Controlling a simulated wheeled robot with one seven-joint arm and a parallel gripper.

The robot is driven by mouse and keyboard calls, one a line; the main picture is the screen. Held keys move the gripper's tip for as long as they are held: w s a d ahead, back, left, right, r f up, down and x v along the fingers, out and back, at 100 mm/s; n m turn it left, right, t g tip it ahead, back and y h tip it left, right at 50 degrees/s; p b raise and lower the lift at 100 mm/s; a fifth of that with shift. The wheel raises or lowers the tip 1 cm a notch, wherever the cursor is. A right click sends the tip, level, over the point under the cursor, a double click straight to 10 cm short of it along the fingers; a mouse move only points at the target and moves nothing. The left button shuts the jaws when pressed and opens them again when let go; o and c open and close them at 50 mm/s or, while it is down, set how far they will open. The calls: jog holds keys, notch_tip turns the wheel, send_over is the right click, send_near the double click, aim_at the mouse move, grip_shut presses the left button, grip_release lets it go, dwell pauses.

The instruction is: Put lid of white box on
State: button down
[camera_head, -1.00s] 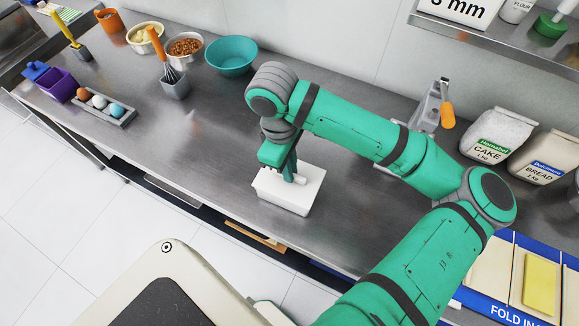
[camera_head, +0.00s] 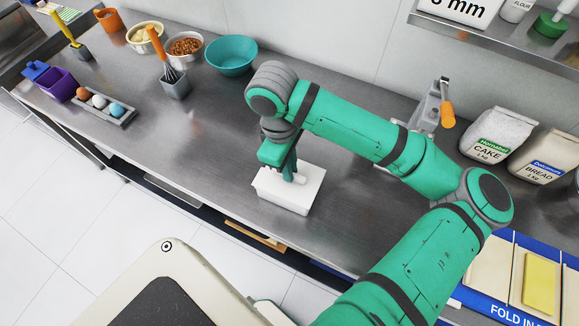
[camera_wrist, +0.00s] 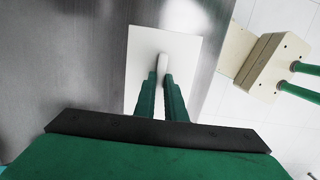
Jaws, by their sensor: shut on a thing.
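The white box (camera_head: 283,202) stands on the steel counter near its front edge, below my arm's wrist. Its white lid (camera_head: 308,178) lies over the box's top, and in the head view I see no clear gap between them. In the wrist view the lid (camera_wrist: 186,48) is a flat white panel with a raised handle in its middle. My gripper (camera_wrist: 162,72) is shut on that handle, pointing down. It also shows in the head view (camera_head: 291,178), where it partly hides the lid. The box's body is hidden under the lid in the wrist view.
Steel counter (camera_head: 215,150) is clear around the box. An egg tray (camera_head: 104,108), a whisk in a grey holder (camera_head: 174,85) and a teal bowl (camera_head: 231,56) stand to the left. Flour bags (camera_head: 498,137) and a grey device with an orange handle (camera_head: 432,107) are right.

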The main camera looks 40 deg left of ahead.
dwell(0.3)
jog(key=c, duration=1.7)
grip_release()
jog(key=shift+c, duration=0.2)
notch_tip(320, 180, up, 11)
jog(key=a, duration=0.1)
jog(key=shift+s+a+f, duration=0.15)
jog(key=shift+s, duration=0.05)
